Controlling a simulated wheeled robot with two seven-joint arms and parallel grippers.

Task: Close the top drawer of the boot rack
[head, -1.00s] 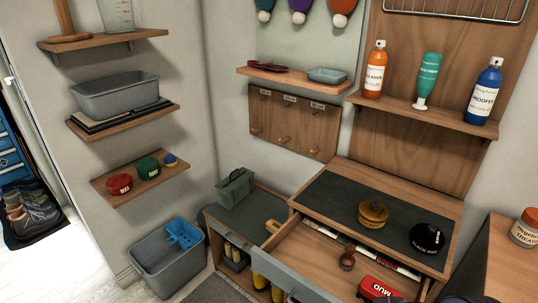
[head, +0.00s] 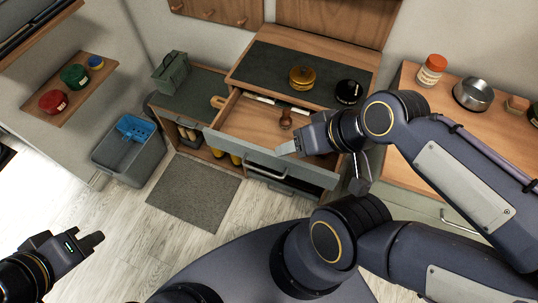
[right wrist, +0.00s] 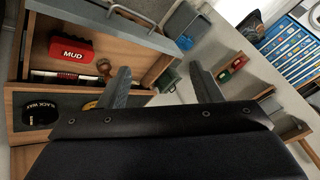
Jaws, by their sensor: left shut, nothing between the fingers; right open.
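The boot rack's top drawer is pulled out; its wooden inside and grey front panel (head: 222,143) show in the head view, with a bar handle (head: 265,172) on the front. My right gripper (head: 285,148) is over the drawer near its front panel; contact cannot be told. In the right wrist view its two fingers (right wrist: 163,88) are spread and empty, with the open drawer (right wrist: 135,58) beyond. A red MUD tin (right wrist: 71,50) and a brush (right wrist: 104,68) lie in the drawer. My left gripper (head: 97,238) is shut and empty over the floor, well left of the rack.
The rack's dark top (head: 275,65) bears a yellow-brown tin (head: 302,78) and a black tin (head: 348,92). A grey bin (head: 130,160) stands left on the floor, near a grey mat (head: 193,192). A wooden counter (head: 425,125) is at right. The floor before the drawer is partly clear.

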